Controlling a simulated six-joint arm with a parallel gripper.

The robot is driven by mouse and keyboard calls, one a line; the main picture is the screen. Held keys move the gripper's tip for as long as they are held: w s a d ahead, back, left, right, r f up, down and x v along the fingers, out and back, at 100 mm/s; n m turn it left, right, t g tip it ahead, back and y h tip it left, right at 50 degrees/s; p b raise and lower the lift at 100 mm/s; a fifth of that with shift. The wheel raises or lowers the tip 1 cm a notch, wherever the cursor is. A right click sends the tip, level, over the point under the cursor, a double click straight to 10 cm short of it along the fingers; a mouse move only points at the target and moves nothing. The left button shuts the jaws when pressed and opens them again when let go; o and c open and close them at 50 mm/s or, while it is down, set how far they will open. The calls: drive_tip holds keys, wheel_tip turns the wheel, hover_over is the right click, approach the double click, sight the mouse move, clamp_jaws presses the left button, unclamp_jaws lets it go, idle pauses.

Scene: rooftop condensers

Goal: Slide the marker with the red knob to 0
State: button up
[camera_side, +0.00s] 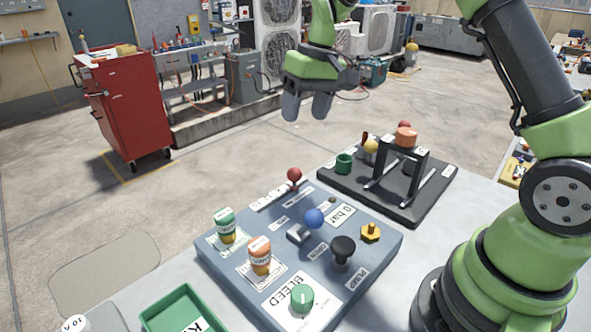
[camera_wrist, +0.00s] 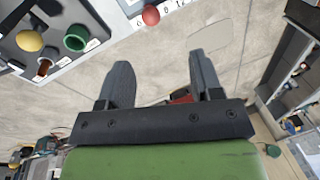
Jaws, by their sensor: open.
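The marker's red knob (camera_side: 294,174) stands at the back edge of the blue-grey control panel (camera_side: 215,258), towards the right end of a pale scale strip (camera_side: 266,200). The strip's marks are too small to read in the side view. The red knob also shows at the top of the wrist view (camera_wrist: 151,15), with part of the strip and a few characters beside it. My gripper (camera_side: 307,106) is open and empty, high above and behind the panel, clear of the knob. Its two fingers (camera_wrist: 160,68) show apart in the wrist view with floor beyond them.
The panel also carries a blue knob (camera_side: 313,219), a black knob (camera_side: 343,246), a green button (camera_side: 302,298) and two labelled canisters. A black board (camera_side: 433,207) with a raised frame stands behind right. A green tray (camera_side: 185,312) is at front left. Air above the panel is free.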

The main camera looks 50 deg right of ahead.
approach(295, 170)
drive_tip(key=shift+g, duration=0.4)
drive_tip(key=f, duration=0.3)
drive_tip(key=w+f, duration=0.1)
drive_tip(key=f, duration=0.3)
drive_tip(key=a+f, duration=0.1)
drive_tip(key=f, duration=0.2)
drive_tip(key=shift+w+a+f, duration=0.1)
drive_tip(key=shift+w+f, duration=0.05)
clamp_jaws()
drive_tip(key=shift+d, duration=1.8)
unclamp_jaws()
